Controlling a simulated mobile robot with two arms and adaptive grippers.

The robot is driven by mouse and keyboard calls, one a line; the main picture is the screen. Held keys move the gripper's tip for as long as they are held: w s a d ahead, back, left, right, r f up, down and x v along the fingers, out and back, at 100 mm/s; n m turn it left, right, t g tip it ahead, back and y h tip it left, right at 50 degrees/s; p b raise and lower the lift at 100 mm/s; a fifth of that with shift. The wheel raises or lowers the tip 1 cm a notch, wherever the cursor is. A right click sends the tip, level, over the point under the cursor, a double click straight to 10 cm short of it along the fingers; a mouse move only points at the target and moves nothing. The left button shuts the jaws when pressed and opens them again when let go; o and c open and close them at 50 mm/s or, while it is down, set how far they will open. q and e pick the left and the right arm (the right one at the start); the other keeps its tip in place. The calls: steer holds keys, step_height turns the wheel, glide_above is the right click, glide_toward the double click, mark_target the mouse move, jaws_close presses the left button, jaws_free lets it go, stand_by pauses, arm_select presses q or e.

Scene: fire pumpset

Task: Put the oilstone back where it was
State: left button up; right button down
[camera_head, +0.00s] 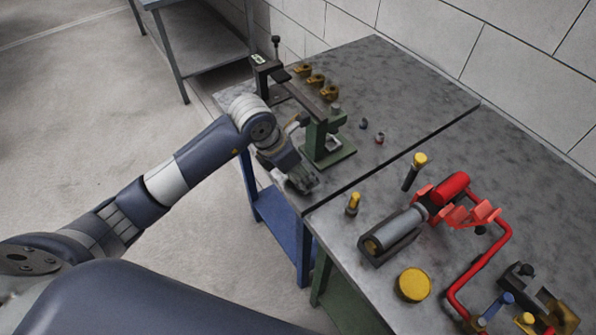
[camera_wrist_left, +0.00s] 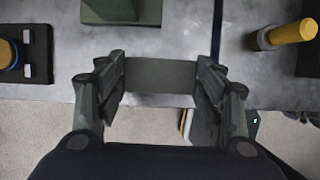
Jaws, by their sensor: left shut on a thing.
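My left gripper (camera_head: 303,182) is over the near edge of the grey workbench (camera_head: 420,85), close to the gap between the two tables. In the left wrist view its two fingers (camera_wrist_left: 160,78) are shut on a flat grey-green block, the oilstone (camera_wrist_left: 160,76), gripped by its two ends. The oilstone spans the jaws near the table's edge; I cannot tell whether it touches the top. In the head view the gripper hides the oilstone. My right gripper is not in view.
A green stand (camera_head: 322,140) is just beyond my left gripper. A yellow-topped tool (camera_head: 352,204) stands to its right, across the gap. A cylinder in a black cradle (camera_head: 388,242), a yellow round cap (camera_head: 412,285) and red pipework (camera_head: 497,245) fill the right table.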

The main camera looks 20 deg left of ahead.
arm_select(q)
steer(key=shift+f, duration=0.9)
steer(key=o, duration=1.1)
